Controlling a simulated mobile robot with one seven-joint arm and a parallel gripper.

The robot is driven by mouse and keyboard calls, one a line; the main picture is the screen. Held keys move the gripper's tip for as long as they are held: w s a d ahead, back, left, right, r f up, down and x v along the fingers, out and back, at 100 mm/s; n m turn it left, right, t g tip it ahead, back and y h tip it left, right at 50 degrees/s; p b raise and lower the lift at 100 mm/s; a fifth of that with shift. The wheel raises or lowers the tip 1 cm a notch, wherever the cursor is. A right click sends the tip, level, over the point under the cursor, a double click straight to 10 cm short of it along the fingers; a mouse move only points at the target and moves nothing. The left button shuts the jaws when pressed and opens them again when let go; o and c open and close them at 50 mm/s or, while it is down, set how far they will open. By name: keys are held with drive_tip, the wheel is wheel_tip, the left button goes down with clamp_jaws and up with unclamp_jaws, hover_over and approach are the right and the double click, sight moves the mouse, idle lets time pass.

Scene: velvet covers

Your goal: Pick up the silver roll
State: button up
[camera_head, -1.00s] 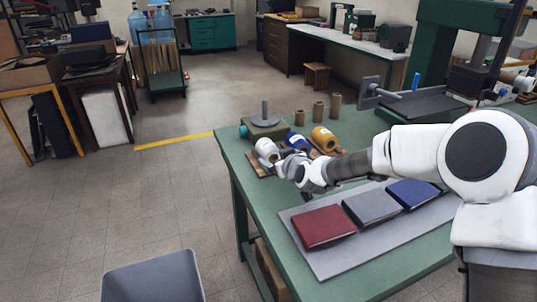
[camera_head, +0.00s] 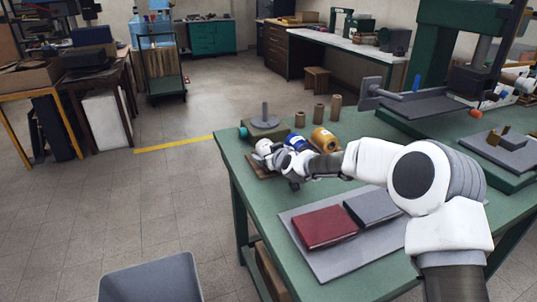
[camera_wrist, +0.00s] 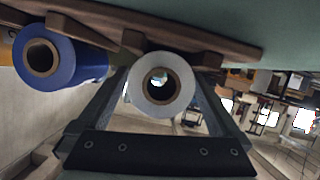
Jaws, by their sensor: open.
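The silver roll (camera_wrist: 183,82) faces me end-on in the wrist view, with a brown core around a hollow middle. It rests on a wooden rack (camera_wrist: 215,42). My gripper (camera_wrist: 160,95) is open, with one finger on each side of the silver roll; I cannot tell whether they touch it. In the head view the silver roll (camera_head: 263,147) is partly hidden behind my gripper (camera_head: 275,158) at the rack's left end. A blue roll (camera_wrist: 75,62) lies beside it on the rack, also seen in the head view (camera_head: 295,141).
A gold roll (camera_head: 324,139) lies to the right of the blue one. A stand with an upright post (camera_head: 265,115) and several brown cores (camera_head: 319,112) are behind. Red (camera_head: 324,226) and grey (camera_head: 371,206) books lie on a grey mat (camera_head: 340,262) in front.

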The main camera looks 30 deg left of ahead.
drive_tip(key=c, duration=1.5)
drive_tip(key=shift+o, duration=0.2)
